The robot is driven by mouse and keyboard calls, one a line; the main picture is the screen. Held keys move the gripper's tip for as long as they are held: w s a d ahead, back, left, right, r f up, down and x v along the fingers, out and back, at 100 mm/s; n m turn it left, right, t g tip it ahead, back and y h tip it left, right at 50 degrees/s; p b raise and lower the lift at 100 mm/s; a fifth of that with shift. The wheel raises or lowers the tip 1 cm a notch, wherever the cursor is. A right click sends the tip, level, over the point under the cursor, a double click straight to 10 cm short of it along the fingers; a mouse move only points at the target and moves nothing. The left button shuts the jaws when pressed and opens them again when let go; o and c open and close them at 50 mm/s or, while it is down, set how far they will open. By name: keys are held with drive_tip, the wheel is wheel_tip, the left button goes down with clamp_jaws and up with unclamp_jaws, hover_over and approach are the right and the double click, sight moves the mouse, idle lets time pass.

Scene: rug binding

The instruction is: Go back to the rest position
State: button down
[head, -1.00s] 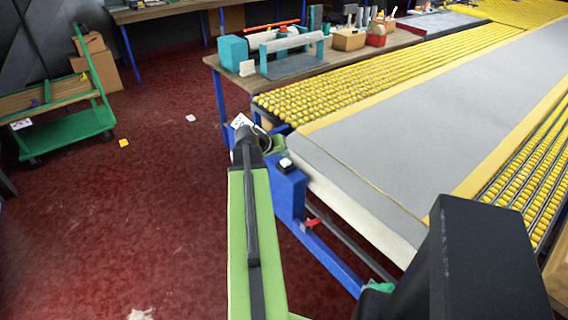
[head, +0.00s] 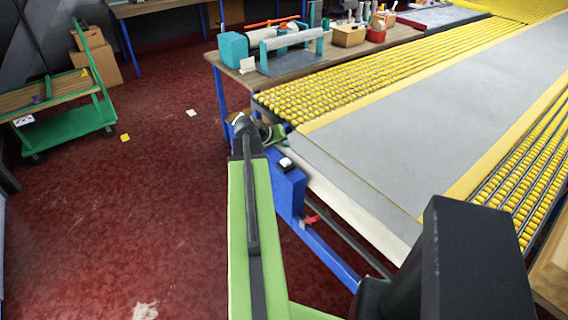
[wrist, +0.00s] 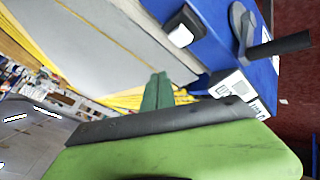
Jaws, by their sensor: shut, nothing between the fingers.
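My gripper (head: 270,133) is at the far end of my green and black arm in the head view. It is beside the near left corner of the grey-topped roller table (head: 400,130). Its dark green fingers (wrist: 157,92) are together and empty in the wrist view. I cannot tell whether the gripper touches the table edge. My own arm link fills the lower part of the wrist view.
A blue housing (head: 288,188) with a black and white switch (wrist: 182,28) sits at the table corner. A workbench (head: 335,62) with tools stands behind. A green cart (head: 68,132) is at left. Red floor (head: 160,210) between has small scraps and is mostly open.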

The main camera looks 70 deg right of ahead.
drive_tip(key=shift+w+a, duration=0.1)
drive_tip(key=shift+w, duration=0.25)
drive_tip(key=w+a+n+t, duration=0.2)
drive_tip(key=w+a+n, duration=0.1)
drive_tip(key=w+a, duration=0.8)
drive_tip(key=w+a+n+t, duration=0.2)
drive_tip(key=w+a, duration=0.4)
drive_tip(key=w, duration=0.9)
drive_tip(key=w+a+f+n+t+y, duration=0.15)
drive_tip(key=w+a, duration=0.35)
drive_tip(key=a, duration=0.5)
drive_tip(key=w+a+f+n+y, duration=0.15)
drive_tip(key=w+a, duration=0.35)
drive_tip(key=a, duration=0.5)
drive_tip(key=w+a+f+n+y, duration=0.1)
drive_tip(key=w+a+n, duration=0.1)
drive_tip(key=a, duration=1.2)
drive_tip(key=s+a+f+n+g+y, duration=0.1)
drive_tip(key=s+a, duration=0.3)
drive_tip(key=a, duration=0.4)
drive_tip(key=s+a+f+n+g+y, duration=0.1)
drive_tip(key=s+a+n+y, duration=0.1)
drive_tip(key=a, duration=0.6)
drive_tip(key=shift+s+a+f+y+p, duration=0.25)
drive_tip(key=shift+s+y+p, duration=0.15)
drive_tip(key=shift+s+y, duration=0.5)
